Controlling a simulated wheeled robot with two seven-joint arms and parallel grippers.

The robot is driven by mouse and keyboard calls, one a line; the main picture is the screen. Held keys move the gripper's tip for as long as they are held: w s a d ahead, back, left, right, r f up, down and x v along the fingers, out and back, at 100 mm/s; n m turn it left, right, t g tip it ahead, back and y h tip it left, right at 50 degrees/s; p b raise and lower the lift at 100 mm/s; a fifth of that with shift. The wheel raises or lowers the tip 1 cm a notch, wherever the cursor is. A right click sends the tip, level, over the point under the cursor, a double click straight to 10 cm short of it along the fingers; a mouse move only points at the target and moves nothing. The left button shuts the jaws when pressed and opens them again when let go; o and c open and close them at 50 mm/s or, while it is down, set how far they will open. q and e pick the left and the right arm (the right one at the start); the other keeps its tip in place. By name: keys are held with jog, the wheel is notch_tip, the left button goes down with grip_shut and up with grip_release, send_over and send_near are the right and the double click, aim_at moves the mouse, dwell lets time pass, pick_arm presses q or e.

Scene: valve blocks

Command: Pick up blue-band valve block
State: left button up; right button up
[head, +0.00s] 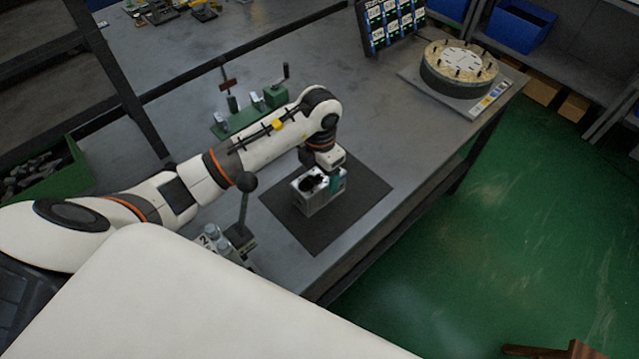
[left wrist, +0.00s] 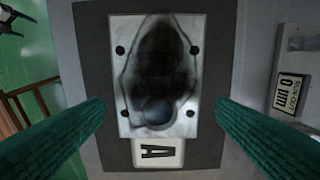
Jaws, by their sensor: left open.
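A pale metal valve block (head: 318,199) sits on a dark mat (head: 285,214) on the grey bench. In the left wrist view the block (left wrist: 128,75) shows a light top face with a hole near each corner and a large dark cavity. I cannot make out a blue band on it. My left gripper (head: 326,182) is over the block, pointing down. Its two green ribbed fingers are open, one on each side of the block in the left wrist view (left wrist: 160,104), with visible gaps. How far the fingertips are above the mat is unclear. My right gripper is out of view.
A green fixture (head: 245,118) stands behind my arm, and a stand (head: 241,238) is left of the mat. A round dial unit (head: 458,68) is at the far right. The bench's front edge is near the mat.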

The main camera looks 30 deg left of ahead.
aim_at(319, 180)
pick_arm(q)
jog(key=shift+s+f, duration=0.2)
jog(key=shift+f, duration=1.2)
jog(key=shift+w+f, duration=0.1)
jog(key=c, duration=1)
grip_shut()
jog(key=shift+w, duration=0.1)
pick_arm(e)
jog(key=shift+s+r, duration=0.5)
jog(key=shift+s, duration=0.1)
